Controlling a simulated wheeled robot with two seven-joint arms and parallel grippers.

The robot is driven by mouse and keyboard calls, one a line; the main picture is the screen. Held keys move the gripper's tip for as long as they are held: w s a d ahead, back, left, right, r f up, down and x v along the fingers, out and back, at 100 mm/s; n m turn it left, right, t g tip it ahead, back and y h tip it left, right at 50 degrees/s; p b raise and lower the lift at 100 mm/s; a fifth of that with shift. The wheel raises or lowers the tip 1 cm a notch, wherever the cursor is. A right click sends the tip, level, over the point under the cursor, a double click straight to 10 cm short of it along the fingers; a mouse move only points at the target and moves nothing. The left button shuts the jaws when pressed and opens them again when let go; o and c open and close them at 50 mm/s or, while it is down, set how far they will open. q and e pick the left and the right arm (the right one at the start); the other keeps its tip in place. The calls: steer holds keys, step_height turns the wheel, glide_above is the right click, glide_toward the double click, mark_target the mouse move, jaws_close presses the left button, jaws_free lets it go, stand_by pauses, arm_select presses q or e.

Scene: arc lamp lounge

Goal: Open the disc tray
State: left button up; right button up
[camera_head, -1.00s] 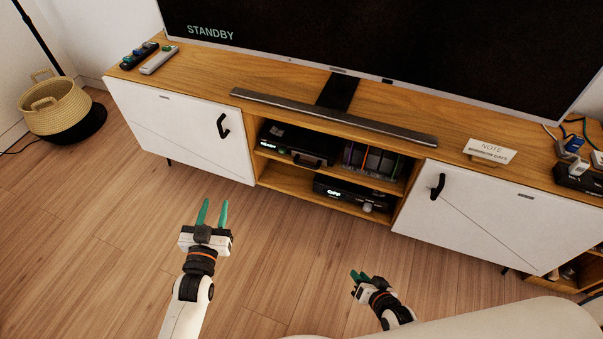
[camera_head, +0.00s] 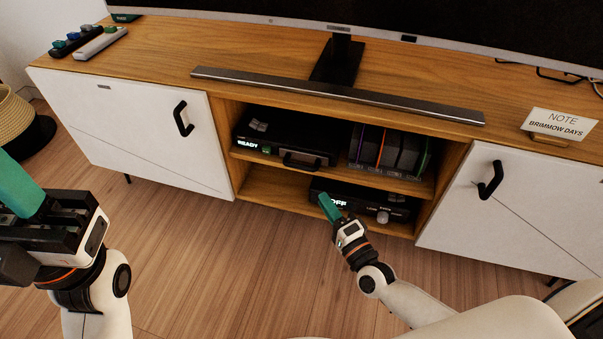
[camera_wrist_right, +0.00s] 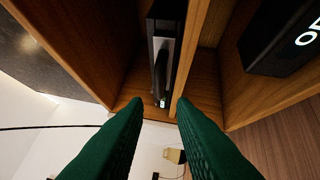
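The disc player (camera_head: 284,140) is a black box on the upper open shelf of the TV cabinet. Its display reads READY, and the front of its tray has a black bar handle (camera_head: 301,161). The tray looks shut. In the right wrist view the player (camera_wrist_right: 165,40) shows edge-on between my fingers, at a distance. My right gripper (camera_head: 328,207) is in front of the lower shelf, below and right of the handle, with fingers apart and empty in the wrist view (camera_wrist_right: 159,102). My left gripper (camera_head: 20,190) is at the left edge, partly cut off; its finger gap is hidden.
A black unit (camera_head: 363,199) reading OFF, with a knob, sits on the lower shelf, partly behind my right gripper. Upright cases (camera_head: 388,150) stand right of the player. White doors with black handles (camera_head: 183,118) flank the shelves. A soundbar (camera_head: 330,93) lies on top.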

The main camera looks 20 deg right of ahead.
steer(key=b+x, duration=0.2)
steer(key=x, duration=0.9)
steer(key=shift+b, duration=0.3)
jaws_close()
